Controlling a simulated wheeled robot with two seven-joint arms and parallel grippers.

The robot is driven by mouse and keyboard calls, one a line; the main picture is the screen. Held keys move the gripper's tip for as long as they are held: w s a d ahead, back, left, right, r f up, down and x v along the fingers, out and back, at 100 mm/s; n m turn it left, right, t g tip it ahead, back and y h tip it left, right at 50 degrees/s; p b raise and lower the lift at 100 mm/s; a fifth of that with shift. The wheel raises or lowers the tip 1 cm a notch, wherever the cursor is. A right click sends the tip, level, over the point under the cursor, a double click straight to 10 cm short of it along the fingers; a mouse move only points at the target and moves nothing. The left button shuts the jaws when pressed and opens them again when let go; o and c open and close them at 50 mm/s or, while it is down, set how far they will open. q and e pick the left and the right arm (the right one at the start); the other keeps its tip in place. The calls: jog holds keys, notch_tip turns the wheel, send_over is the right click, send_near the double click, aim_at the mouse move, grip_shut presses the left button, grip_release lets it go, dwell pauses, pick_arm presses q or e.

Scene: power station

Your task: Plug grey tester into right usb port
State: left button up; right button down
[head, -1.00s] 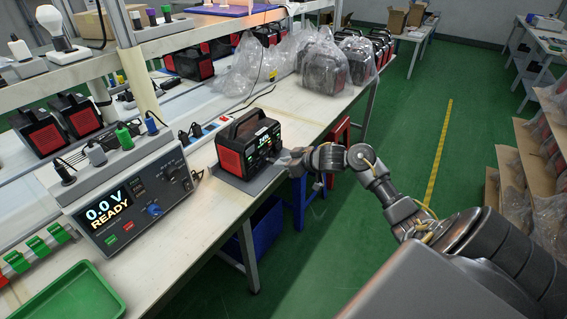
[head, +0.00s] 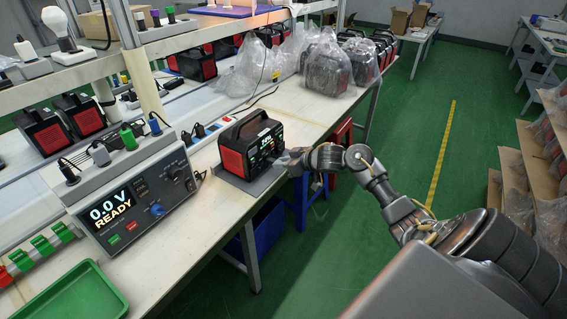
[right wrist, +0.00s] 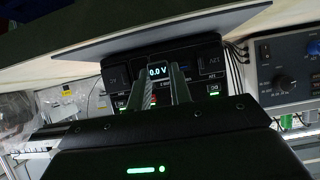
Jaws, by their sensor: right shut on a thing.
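The black and red power station (head: 238,152) stands on a grey mat (head: 262,182) near the bench's right edge. My right gripper (head: 285,160) is at its front panel, shut on the grey tester. In the right wrist view my two fingers (right wrist: 160,90) reach toward the dark panel (right wrist: 205,62). Between their tips a small lit display reading 0.0 V shows, apparently on the tester (right wrist: 158,72). The tester's plug end and the right usb port are hidden, so I cannot tell whether they touch. My left gripper is not in view.
A bench meter (head: 135,205) reading "0.0 V READY" stands left of the power station, with several plugs on top. A green tray (head: 75,295) lies at the front left. Bagged power stations (head: 325,72) stand farther back. Open floor lies to the right.

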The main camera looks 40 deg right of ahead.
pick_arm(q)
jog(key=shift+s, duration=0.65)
pick_arm(e)
jog(key=shift+w, duration=0.1)
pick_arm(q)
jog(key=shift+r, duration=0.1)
pick_arm(e)
jog(key=shift+w, duration=0.1)
jog(key=c, duration=1.7)
grip_release()
jog(key=o, duration=0.5)
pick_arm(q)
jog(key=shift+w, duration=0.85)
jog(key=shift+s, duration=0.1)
